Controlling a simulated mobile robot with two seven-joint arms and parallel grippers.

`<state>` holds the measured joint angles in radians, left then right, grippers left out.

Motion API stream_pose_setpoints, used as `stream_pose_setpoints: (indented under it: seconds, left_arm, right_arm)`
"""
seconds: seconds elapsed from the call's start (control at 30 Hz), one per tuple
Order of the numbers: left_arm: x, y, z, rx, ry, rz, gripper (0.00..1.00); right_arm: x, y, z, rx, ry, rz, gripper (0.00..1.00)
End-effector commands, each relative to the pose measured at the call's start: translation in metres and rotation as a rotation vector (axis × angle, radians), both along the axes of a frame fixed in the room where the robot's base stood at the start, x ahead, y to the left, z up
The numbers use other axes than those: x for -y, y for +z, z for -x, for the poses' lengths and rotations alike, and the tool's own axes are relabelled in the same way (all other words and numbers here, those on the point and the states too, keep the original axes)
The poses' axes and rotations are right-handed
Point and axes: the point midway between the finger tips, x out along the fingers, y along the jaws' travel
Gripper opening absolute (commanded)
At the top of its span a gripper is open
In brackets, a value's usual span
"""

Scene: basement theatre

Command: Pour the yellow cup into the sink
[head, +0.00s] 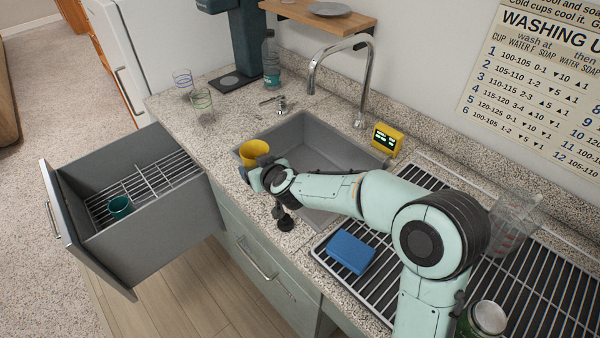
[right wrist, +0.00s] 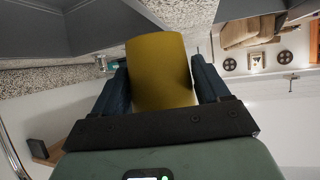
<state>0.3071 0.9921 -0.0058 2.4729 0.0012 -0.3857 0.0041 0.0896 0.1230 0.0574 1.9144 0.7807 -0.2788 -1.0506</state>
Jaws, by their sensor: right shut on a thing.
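The yellow cup (head: 252,151) is at the left edge of the sink in the head view, held by my right gripper (head: 262,168). It looks roughly upright with its mouth up. In the right wrist view the yellow cup (right wrist: 160,72) sits between the two dark fingers of my right gripper (right wrist: 163,90), which is shut on it. The grey sink (head: 302,138) is set in the speckled counter, and my right forearm hides part of its basin. The inside of the cup is too small to make out. My left gripper is not in view.
A curved metal faucet (head: 344,50) stands behind the sink. A yellow timer (head: 387,139) is at its right corner. A blue sponge (head: 349,252) lies on the drying rack (head: 322,254). Clear glasses (head: 202,105) stand left. An open drawer (head: 150,215) holds a teal mug (head: 120,207).

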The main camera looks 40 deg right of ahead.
Motion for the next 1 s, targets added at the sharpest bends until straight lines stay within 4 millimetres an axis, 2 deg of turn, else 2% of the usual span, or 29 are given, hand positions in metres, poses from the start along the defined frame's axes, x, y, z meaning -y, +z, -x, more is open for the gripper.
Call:
stream_pose_setpoints:
  seconds: [0.03, 0.2, 0.63, 1.0]
  left_arm:
    - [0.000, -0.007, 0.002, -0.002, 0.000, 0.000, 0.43]
    - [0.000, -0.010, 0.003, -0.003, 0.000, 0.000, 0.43]
    - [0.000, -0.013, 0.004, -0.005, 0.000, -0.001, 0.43]
    - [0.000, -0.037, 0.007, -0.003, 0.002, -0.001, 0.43]
  right_arm:
    - [0.007, 0.001, -0.001, 0.002, 0.004, -0.001, 0.44]
    - [0.013, 0.008, -0.003, 0.001, 0.021, 0.000, 0.44]
    - [0.014, 0.007, -0.002, 0.001, 0.023, -0.014, 0.44]
    - [0.024, -0.001, -0.001, 0.015, 0.019, -0.162, 0.44]
